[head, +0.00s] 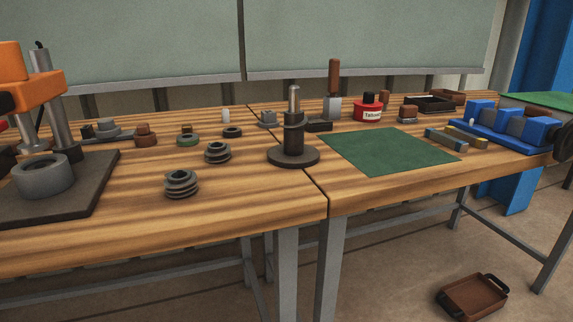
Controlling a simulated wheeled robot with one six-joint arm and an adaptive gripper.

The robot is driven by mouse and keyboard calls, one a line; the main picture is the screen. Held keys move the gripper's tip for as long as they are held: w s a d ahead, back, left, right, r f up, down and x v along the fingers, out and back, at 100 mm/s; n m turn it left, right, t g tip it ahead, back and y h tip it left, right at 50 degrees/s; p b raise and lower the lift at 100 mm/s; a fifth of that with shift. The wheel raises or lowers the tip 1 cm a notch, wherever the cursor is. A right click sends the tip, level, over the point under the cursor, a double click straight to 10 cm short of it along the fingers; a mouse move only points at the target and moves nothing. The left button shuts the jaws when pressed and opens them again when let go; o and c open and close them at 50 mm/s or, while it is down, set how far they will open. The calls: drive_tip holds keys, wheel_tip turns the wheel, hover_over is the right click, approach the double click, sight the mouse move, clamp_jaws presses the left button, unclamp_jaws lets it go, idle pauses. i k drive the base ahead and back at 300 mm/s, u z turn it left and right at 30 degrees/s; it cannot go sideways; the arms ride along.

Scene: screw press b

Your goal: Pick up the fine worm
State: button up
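Two grey threaded worms stand upright on the left wooden bench in the head view. The nearer worm (181,184) is near the front edge and shows several ridges. The farther worm (217,152) is a little behind it and to its right, and also looks ridged. I cannot tell for certain from their threads which one is the fine worm. Both stand free, with nothing touching them. My gripper is not in this view.
An orange press with a grey ring (44,176) on a dark base plate (88,199) stands left of the worms. A dark round-based post (293,137) stands to their right. Small parts lie behind. A green mat (388,152) covers part of the right bench. Bare wood surrounds the worms.

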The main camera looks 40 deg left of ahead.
sight(179, 184)
drive_tip(key=z, duration=1.5)
drive_tip(key=k, duration=2.45)
drive_tip(key=u, duration=2.35)
